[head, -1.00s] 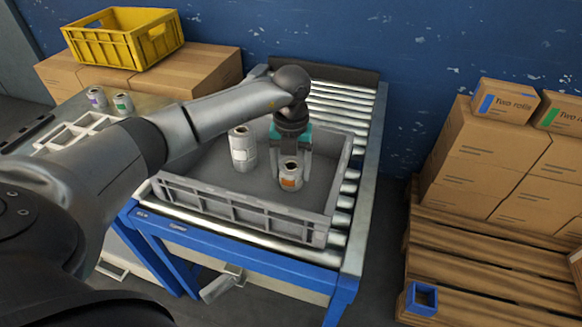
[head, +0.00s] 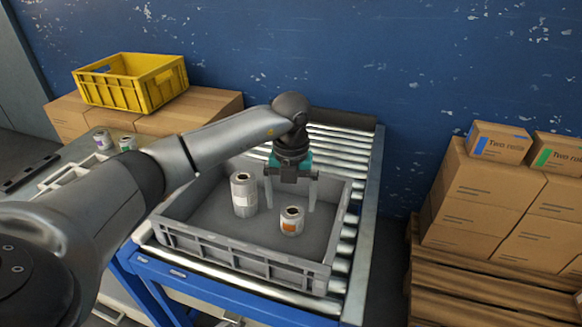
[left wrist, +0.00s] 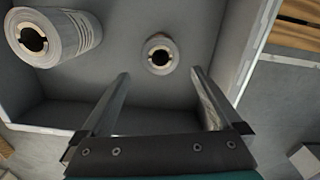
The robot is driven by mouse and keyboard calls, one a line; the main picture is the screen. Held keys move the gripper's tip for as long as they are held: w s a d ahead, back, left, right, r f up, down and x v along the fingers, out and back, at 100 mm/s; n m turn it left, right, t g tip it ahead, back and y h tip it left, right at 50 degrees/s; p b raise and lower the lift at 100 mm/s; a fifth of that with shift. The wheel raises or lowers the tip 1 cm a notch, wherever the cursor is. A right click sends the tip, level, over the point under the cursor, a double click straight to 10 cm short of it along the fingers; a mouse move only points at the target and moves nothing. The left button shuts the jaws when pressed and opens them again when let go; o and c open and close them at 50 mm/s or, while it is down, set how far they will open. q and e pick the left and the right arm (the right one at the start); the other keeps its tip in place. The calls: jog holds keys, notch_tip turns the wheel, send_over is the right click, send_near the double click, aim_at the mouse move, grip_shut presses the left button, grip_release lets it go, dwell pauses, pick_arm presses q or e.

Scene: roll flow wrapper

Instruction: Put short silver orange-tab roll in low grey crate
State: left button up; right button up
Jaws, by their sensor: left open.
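The short silver roll with an orange tab (head: 291,221) stands upright on the floor of the low grey crate (head: 245,262), right of its middle. It also shows from above in the left wrist view (left wrist: 160,54), beyond the fingertips. My left gripper (head: 290,197) is open and empty, above and behind the roll, with its fingers apart and clear of it. In the left wrist view the gripper's two fingers (left wrist: 160,78) have only crate floor between them. A taller silver roll with a white label (head: 244,194) stands upright in the crate to the left. My right gripper is not in view.
The crate rests on a roller conveyor (head: 345,150) with a blue frame. A yellow crate (head: 130,82) sits on cardboard boxes at the back left. Two small rolls (head: 103,139) stand on the left table. Stacked boxes (head: 490,190) stand on pallets at the right.

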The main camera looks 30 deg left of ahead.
pick_arm(q)
notch_tip(320, 180, up, 8)
jog(key=p, duration=0.2)
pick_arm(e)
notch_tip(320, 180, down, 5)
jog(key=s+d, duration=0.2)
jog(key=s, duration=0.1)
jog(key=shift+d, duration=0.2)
pick_arm(q)
jog(key=shift+f, duration=0.1)
